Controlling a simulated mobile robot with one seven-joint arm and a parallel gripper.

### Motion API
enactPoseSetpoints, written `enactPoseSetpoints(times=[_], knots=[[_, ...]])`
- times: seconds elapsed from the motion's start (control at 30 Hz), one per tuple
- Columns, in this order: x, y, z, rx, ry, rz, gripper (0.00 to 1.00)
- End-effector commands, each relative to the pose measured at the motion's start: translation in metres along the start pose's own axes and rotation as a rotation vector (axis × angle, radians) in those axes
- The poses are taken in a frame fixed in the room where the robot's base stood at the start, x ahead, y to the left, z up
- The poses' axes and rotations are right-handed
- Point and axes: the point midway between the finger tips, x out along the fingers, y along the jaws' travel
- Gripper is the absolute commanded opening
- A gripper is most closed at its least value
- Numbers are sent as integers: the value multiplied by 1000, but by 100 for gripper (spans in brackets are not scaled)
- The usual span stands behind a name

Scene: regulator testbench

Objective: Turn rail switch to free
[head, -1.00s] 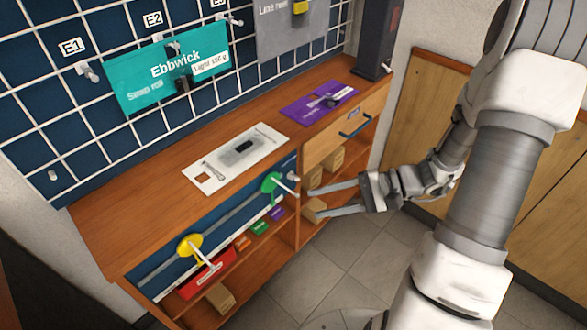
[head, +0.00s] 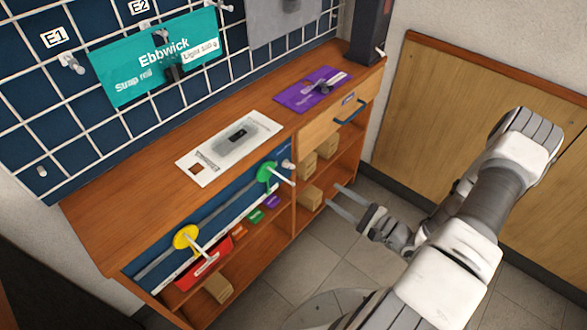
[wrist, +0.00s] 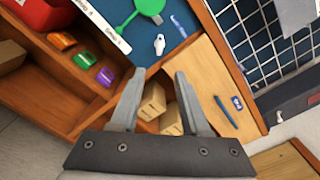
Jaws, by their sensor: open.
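A grey rail (head: 222,207) runs along the blue front panel of the bench. A yellow disc with a pale rod (head: 186,237) sits toward its left end, and a green disc with a pale rod (head: 266,172) toward its right end. A small white knob (head: 287,163) sits on the panel right of the green disc. In the wrist view this knob (wrist: 159,45) is beside a small blue label too blurred to read; I cannot confirm it is the rail switch. My gripper (head: 338,196) is open and empty, in front of the shelves right of the panel, apart from the knob.
A drawer with a blue handle (head: 350,112) is above shelves holding cardboard boxes (head: 311,197). A white board (head: 228,147) and purple mat (head: 312,90) lie on the top. The floor before the bench is clear.

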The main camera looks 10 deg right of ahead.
Motion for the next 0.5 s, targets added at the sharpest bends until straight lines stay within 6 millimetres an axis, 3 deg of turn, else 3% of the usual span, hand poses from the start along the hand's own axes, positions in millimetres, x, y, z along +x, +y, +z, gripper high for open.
enactPoseSetpoints(times=[0.5], knots=[[112,3,0,-1,-5,5,46]])
